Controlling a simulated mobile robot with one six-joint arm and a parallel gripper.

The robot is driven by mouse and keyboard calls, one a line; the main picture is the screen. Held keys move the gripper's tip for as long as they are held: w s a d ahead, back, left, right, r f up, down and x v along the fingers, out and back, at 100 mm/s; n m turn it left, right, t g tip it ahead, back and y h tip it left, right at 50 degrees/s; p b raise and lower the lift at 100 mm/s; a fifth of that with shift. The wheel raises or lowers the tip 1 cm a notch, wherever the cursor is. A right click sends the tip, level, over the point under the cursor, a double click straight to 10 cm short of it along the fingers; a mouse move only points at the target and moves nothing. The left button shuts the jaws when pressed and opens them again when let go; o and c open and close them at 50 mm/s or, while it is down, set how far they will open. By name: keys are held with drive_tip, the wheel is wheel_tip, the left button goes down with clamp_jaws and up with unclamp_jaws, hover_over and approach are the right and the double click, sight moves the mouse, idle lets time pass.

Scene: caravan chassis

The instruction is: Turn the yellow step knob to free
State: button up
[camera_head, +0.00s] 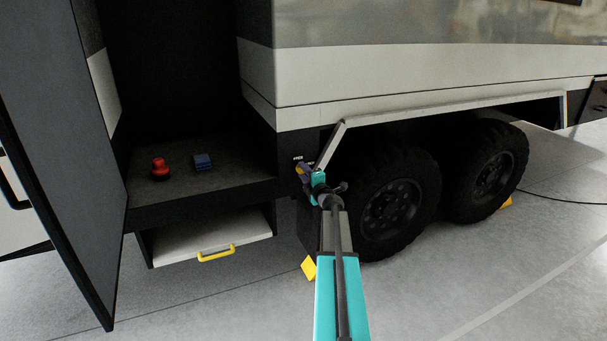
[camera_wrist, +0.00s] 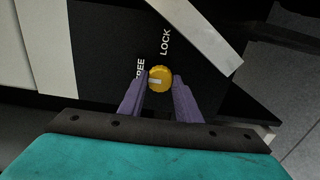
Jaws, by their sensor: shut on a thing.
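The yellow step knob (camera_wrist: 159,76) is round and sits on a dark panel between my gripper's two purple fingers in the wrist view. My gripper (camera_wrist: 161,84) is shut on it, one finger at each side. A pale pointer mark on the knob points left, towards the white word FREE (camera_wrist: 140,68), which the left finger partly covers. The white word LOCK (camera_wrist: 166,42) stands above the knob. In the head view my gripper (camera_head: 304,174) is at the dark panel left of the front wheel, and the knob is mostly hidden there.
A pale step (camera_head: 190,238) with a yellow handle (camera_head: 216,253) is under the doorway floor, left of my arm. A red object (camera_head: 160,168) and a blue block (camera_head: 202,162) stand on that floor. A pale diagonal bar (camera_head: 329,147) and the wheel (camera_head: 391,205) are close to my gripper.

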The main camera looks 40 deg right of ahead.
drive_tip(key=o, duration=1.1)
drive_tip(key=shift+c, duration=0.2)
drive_tip(key=shift+s+a, duration=0.1)
drive_tip(key=v, duration=1.3)
drive_tip(key=shift+s+b, duration=0.3)
drive_tip(key=shift+b, duration=0.05)
drive_tip(key=shift+a, duration=0.15)
